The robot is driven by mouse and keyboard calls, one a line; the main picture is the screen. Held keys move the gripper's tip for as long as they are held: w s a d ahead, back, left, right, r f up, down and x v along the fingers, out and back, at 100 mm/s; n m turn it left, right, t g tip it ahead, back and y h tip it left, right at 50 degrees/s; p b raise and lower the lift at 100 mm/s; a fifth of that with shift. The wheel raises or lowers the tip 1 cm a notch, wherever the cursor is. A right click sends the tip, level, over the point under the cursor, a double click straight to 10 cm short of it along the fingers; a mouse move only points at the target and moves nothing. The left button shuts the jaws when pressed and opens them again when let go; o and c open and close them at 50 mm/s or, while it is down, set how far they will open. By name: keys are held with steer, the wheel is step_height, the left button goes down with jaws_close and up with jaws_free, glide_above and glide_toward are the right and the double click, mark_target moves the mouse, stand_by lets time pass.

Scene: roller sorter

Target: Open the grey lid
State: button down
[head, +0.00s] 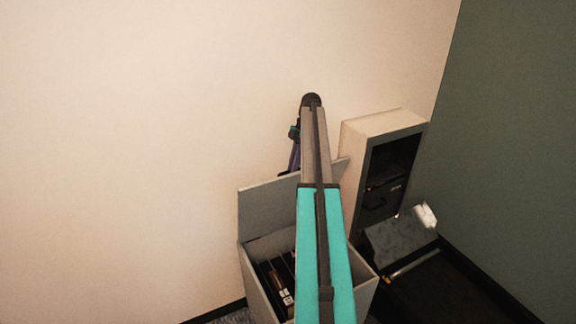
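The grey lid (265,207) stands raised, roughly upright, along the back edge of an open grey box (258,280). My teal and grey arm reaches forward over the box and hides the middle of the lid and part of the box. Dark and purple parts of my arm's far end show just behind the lid. My gripper itself is hidden behind the lid and the arm, so I cannot see its fingers or whether it touches the lid.
Dark dividers and small brown items (280,283) lie inside the box. A tall pale cabinet (353,150) with a dark open front stands right of it. A grey panel (400,236) is tilted in front of the cabinet. A cream wall is close behind; a green wall bounds the right.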

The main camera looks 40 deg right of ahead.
steer(key=shift+d+f, duration=0.25)
steer(key=shift+f, duration=0.2)
steer(key=c, duration=1.9)
jaws_free()
steer(key=shift+w+d+f, duration=0.1)
steer(key=shift+c, duration=0.2)
steer(key=shift+o, duration=0.6)
steer(key=shift+w+d+f, duration=0.1)
steer(key=shift+w+f, duration=0.05)
steer(key=shift+w, duration=0.05)
steer(key=p+v, duration=0.6)
steer(key=v, duration=0.1)
steer(key=shift+r, duration=0.5)
